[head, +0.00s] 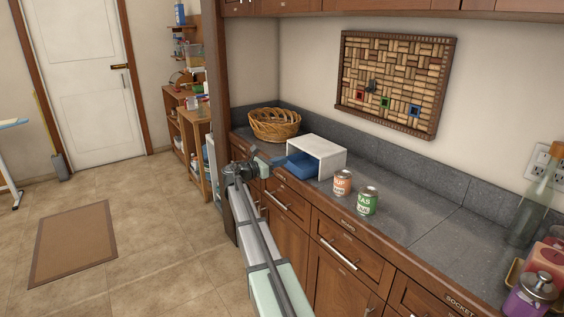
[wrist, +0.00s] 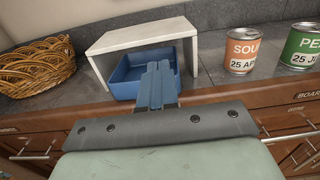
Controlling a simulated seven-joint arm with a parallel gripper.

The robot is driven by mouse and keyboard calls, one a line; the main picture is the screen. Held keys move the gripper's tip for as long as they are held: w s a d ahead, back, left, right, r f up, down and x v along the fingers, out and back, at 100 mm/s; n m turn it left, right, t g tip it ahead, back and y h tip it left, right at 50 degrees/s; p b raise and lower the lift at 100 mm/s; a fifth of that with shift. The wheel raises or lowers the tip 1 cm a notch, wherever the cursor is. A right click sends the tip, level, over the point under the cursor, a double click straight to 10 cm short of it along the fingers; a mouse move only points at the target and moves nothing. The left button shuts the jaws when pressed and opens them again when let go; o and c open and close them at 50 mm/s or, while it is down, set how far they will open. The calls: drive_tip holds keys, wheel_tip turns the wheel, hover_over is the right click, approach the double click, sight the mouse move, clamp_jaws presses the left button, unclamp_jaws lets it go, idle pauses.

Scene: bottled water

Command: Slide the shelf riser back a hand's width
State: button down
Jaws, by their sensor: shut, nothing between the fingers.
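The white shelf riser (head: 323,149) stands on the grey counter, its open side facing the front edge. It also shows in the wrist view (wrist: 135,38), upright. A blue bin (wrist: 127,77) sits under it and sticks out at the front; it is in the head view too (head: 297,166). My gripper (wrist: 158,66) is shut, with its blue fingers side by side and nothing between them. The fingers point toward the riser and overlap the bin in the wrist view; I cannot tell whether they touch it. In the head view my gripper (head: 274,160) is at the counter's front edge, left of the bin.
A wicker basket (head: 274,124) is left of the riser. An orange soup can (head: 342,183) and a green can (head: 367,200) stand to its right near the front edge. The wall (head: 300,60) rises behind the counter (head: 440,190).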

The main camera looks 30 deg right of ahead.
approach(323, 148)
drive_tip(key=shift+w+a, duration=0.1)
drive_tip(key=shift+a, duration=0.1)
idle(0.5)
drive_tip(key=d, duration=1)
drive_tip(key=shift+d, duration=0.25)
drive_tip(key=shift+a, duration=0.1)
